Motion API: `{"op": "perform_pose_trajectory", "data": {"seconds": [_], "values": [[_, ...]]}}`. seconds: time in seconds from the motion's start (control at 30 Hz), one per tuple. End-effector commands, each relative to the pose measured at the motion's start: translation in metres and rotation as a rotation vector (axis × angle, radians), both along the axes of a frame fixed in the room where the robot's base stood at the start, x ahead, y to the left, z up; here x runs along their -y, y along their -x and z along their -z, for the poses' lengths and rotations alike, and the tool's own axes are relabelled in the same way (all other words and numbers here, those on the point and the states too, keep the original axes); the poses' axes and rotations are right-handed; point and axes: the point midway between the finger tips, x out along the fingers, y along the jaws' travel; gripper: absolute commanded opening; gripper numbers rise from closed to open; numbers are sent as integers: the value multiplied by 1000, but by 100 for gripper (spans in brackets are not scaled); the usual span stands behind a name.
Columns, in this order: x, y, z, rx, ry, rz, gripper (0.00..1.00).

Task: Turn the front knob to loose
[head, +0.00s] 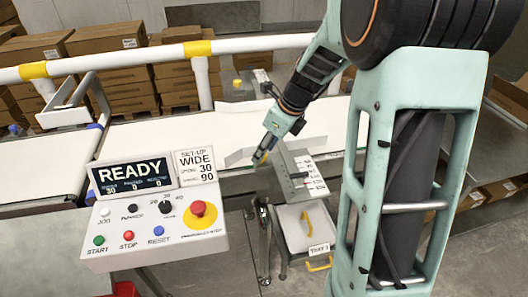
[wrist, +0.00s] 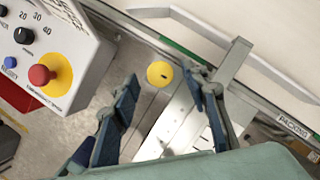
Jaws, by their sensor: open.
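A round yellow knob (wrist: 159,74) with a small dark mark shows in the wrist view, at the front edge of the belt by a grey guide rail (wrist: 232,64). In the head view the yellow knob (head: 260,157) is small and partly hidden by my gripper. My gripper (head: 264,153) points down at it. In the wrist view my gripper (wrist: 161,86) is open, one finger to each side of the knob, with gaps showing on both sides. I cannot tell how far the fingertips are above it. A second yellow knob (head: 238,84) stands at the belt's far side.
The control panel (head: 155,210) with its red emergency stop is left of my gripper, close by in the wrist view. A metal plate with labels (head: 312,172) lies to the right, above a white bin (head: 305,228). A white rail (head: 130,58) crosses behind the belt.

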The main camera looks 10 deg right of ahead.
Motion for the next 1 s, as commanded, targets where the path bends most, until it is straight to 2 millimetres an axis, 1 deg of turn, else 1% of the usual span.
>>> {"op": "perform_pose_trajectory", "data": {"seconds": [0.03, 0.13, 0.4, 0.47, 0.7, 0.8, 1.0], "values": [[-1, -1, 5, -2, 0, 1, 41], [-2, -2, 9, 0, 0, 0, 41], [-3, -3, 10, 1, 1, -1, 41], [-3, -3, 10, 1, 1, -1, 36], [-3, -3, 10, 1, 1, -1, 10], [-3, -3, 10, 1, 1, -1, 0], [-2, -3, 9, 1, 1, -15, 0]]}}
